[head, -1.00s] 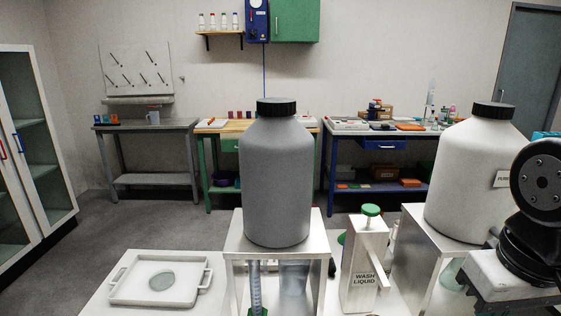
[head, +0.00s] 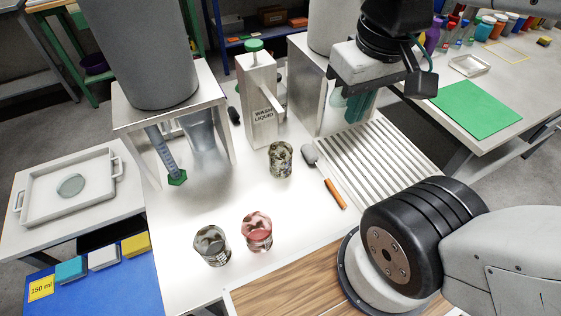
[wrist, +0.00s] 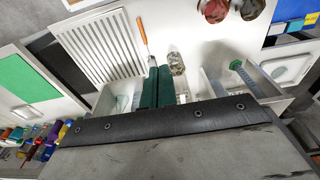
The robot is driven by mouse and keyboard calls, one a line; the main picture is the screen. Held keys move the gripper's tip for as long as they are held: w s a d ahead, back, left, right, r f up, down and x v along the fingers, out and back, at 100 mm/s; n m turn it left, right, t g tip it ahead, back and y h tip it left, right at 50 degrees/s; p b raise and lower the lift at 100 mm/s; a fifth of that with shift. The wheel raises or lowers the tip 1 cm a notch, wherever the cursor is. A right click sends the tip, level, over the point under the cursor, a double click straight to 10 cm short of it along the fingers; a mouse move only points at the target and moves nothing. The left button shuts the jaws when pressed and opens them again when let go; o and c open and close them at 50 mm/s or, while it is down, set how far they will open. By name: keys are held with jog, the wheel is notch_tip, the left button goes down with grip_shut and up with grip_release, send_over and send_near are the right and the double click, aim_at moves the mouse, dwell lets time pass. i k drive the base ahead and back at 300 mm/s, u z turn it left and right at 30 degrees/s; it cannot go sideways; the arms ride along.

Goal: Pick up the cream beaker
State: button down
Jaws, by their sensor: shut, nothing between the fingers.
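A mottled cream-and-dark beaker (head: 280,158) stands upright on the white worktop, in front of the wash liquid dispenser. It also shows in the wrist view (wrist: 176,63), just right of my fingers. A mottled red beaker (head: 257,232) and a mottled grey beaker (head: 212,245) stand nearer the front edge. My gripper (head: 356,116) has dark green fingers. It is shut and empty, above and to the right of the cream beaker in the head view. In the wrist view the fingers (wrist: 153,70) lie side by side, apart from the beaker.
The wash liquid dispenser (head: 258,100) stands behind the cream beaker. An orange-handled brush (head: 327,178) lies right of it, beside a ribbed drainer (head: 375,160). A large grey bottle (head: 145,50) sits on a metal stand at left. The worktop left of the cream beaker is clear.

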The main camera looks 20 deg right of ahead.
aim_at(279, 153)
jog(key=k, duration=0.5)
jog(key=z, duration=3.15)
jog(key=k, duration=0.8)
jog(key=u, duration=1.5)
